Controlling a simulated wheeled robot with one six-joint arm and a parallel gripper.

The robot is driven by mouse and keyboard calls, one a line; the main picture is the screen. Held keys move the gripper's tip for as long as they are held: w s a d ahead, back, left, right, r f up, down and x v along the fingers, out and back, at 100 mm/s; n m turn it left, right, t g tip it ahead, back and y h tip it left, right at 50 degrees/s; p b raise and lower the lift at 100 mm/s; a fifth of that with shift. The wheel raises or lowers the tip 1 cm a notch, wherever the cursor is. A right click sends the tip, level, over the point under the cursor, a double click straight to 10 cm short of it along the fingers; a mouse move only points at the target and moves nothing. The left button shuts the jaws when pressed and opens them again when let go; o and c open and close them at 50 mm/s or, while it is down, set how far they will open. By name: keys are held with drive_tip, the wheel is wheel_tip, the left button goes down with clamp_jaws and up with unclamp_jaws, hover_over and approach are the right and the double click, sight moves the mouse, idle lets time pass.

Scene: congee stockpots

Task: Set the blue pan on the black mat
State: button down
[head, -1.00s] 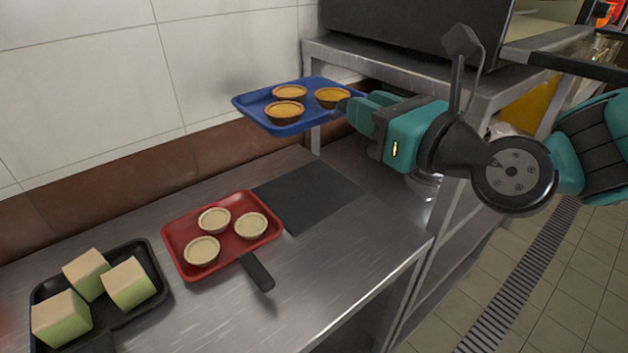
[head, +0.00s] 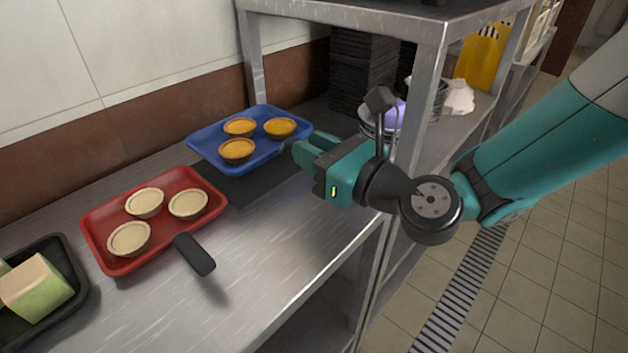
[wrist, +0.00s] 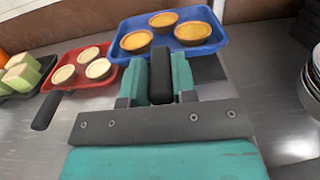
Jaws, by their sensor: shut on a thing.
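The blue pan (head: 208,138) holds three orange-filled tarts and looks level. My gripper (head: 300,148) is shut on the pan's dark handle, which shows between the fingers in the wrist view (wrist: 160,80). The black mat (head: 262,190) lies on the steel counter under and in front of the pan, partly covered by it in the head view. The pan is over the mat's back part; I cannot tell whether it touches the mat. The blue pan also shows in the wrist view (wrist: 208,48).
A red pan (head: 112,205) with three pale tarts is close left of the mat, its black handle pointing to the front. A black tray (head: 75,300) with green-sided blocks is further left. A steel shelf post (head: 415,110) and stacked plates (head: 372,128) stand right of my gripper.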

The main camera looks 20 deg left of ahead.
wheel_tip(320, 180, down, 4)
drive_tip(key=shift+f+b, duration=0.1)
drive_tip(key=shift+b, duration=0.9)
drive_tip(key=c, duration=0.9)
unclamp_jaws()
